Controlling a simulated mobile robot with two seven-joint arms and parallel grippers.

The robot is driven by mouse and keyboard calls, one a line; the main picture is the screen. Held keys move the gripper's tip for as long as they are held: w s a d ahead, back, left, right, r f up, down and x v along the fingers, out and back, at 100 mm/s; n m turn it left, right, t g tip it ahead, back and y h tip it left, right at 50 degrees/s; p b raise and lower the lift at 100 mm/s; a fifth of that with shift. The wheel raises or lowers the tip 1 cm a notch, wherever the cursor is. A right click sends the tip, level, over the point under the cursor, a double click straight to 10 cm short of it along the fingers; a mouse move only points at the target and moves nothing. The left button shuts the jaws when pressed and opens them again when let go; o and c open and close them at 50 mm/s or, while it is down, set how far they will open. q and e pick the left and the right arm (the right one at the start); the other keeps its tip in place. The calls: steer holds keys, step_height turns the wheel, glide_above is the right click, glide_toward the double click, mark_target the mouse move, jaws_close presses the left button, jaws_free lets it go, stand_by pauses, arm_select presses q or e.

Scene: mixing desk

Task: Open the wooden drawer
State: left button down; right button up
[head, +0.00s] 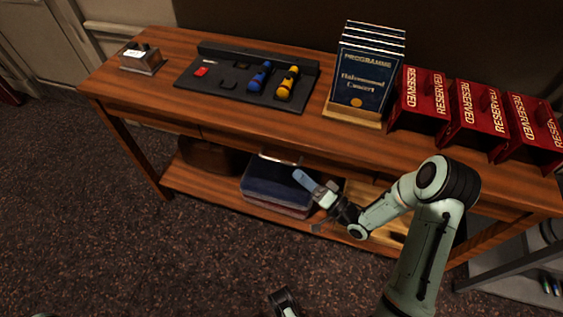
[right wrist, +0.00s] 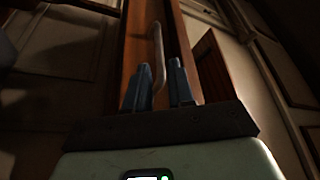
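The wooden drawer (head: 238,143) is in the front of the long wooden table and looks flush with it in the head view. Its pale metal bar handle (head: 280,159) stands out from the front. The handle also shows in the right wrist view (right wrist: 158,58), running up from between the fingers. My right gripper (head: 307,184) is low in front of the table, right of the handle, with its blue fingers toward it. In the right wrist view, the fingers (right wrist: 160,85) are apart; contact with the handle cannot be told. A dark part at the bottom edge may be my left gripper (head: 284,301).
The tabletop holds a small box (head: 141,60), a black tray (head: 188,83) with blue and yellow items, programmes (head: 365,75) and red reserved signs (head: 422,95). The carpet in front is clear at left.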

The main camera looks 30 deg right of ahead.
mark_target(282, 162)
steer(key=x, duration=0.7)
steer(key=shift+w+a+b, duration=0.1)
steer(key=shift+w+b, duration=0.2)
steer(key=shift+b, duration=0.05)
jaws_close()
